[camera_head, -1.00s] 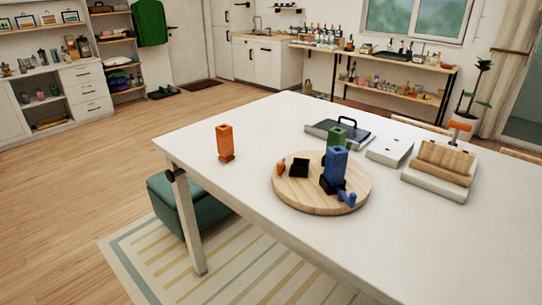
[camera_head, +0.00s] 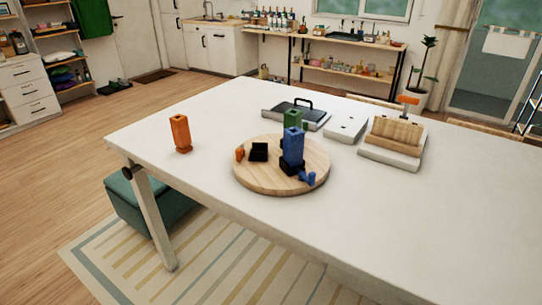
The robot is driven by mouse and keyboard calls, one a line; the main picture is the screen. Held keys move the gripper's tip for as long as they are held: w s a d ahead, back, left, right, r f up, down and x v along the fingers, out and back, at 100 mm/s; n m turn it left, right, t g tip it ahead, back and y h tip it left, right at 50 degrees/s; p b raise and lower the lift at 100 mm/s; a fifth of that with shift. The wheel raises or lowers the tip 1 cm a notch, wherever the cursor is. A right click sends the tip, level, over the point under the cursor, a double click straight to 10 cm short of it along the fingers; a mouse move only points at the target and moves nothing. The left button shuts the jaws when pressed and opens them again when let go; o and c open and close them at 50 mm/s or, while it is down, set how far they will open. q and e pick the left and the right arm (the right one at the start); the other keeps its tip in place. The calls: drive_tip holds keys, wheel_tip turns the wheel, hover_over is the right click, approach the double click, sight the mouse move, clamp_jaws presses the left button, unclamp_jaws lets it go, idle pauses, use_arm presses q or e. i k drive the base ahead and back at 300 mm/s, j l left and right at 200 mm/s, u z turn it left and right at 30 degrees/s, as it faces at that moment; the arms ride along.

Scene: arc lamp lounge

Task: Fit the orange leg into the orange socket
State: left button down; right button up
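The orange leg (camera_head: 181,134), a square block with a hole in its top, stands upright on the white table (camera_head: 420,210) near its left end. Right of it lies a round wooden board (camera_head: 281,185). A small orange piece (camera_head: 240,155) is at the board's left edge beside a black block (camera_head: 259,151), which looks like an empty socket. A blue leg (camera_head: 293,147) stands upright in a black base on the board, with a small blue piece (camera_head: 308,178) in front. A green leg (camera_head: 293,118) stands behind it, partly hidden. Neither gripper shows.
Behind the board are a dark-topped tray with a handle (camera_head: 296,113), a light flat box (camera_head: 345,128) and a wooden block on a white base (camera_head: 395,135). The table's front and right are clear. A teal ottoman (camera_head: 150,205) is under the left end.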

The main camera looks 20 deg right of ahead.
sight(263, 169)
drive_tip(key=i+j+z, duration=0.8)
drive_tip(key=j, duration=0.3)
